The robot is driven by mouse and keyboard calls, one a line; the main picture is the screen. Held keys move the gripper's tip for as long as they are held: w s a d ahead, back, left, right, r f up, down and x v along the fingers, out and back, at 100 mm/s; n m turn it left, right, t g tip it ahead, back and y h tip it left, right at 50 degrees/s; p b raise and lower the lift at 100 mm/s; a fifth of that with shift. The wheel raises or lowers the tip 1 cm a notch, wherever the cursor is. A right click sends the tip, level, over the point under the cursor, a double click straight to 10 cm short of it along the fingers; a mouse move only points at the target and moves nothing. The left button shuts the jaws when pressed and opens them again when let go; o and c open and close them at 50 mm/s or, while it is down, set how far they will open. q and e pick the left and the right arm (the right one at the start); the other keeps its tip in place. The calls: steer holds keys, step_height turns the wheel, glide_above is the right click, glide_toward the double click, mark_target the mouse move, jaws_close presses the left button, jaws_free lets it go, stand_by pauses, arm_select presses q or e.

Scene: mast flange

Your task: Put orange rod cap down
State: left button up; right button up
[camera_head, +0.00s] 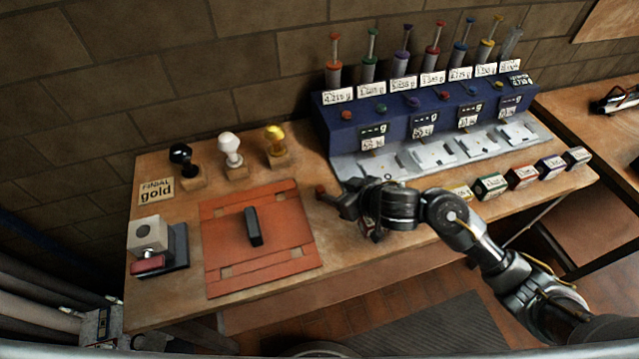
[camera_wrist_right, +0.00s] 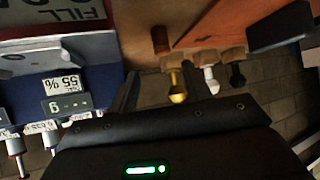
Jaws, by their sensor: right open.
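A small reddish-orange piece (camera_head: 320,190), probably the orange rod cap, shows at the tip of my right gripper (camera_head: 340,202), beside the orange board. It also appears as a small red-brown block in the right wrist view (camera_wrist_right: 160,39), next to the board's edge. My right gripper is open, low over the table between the board and the blue dispenser. I cannot tell whether it touches the piece. My left gripper is not in view.
The blue dispenser (camera_head: 400,122) with rods and coloured caps stands behind right. The orange board (camera_head: 225,235) bears a dark block (camera_head: 253,226). Black (camera_head: 181,155), white (camera_head: 230,147) and gold (camera_head: 275,139) finials stand behind it. Several labelled blocks line the front right edge.

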mark_target(321, 189)
steer(key=shift+b+x, duration=0.45)
steer(key=shift+x, duration=1.65)
steer(key=shift+w+a+f, duration=0.1)
steer(key=shift+w+f, duration=0.1)
steer(key=shift+f, duration=0.15)
steer(key=shift+a, duration=0.1)
steer(key=shift+w+a+f, duration=0.15)
steer(key=shift+a+f, duration=0.05)
steer(key=x, duration=0.4)
steer(key=shift+w+a+f, duration=0.1)
steer(key=shift+a, duration=0.15)
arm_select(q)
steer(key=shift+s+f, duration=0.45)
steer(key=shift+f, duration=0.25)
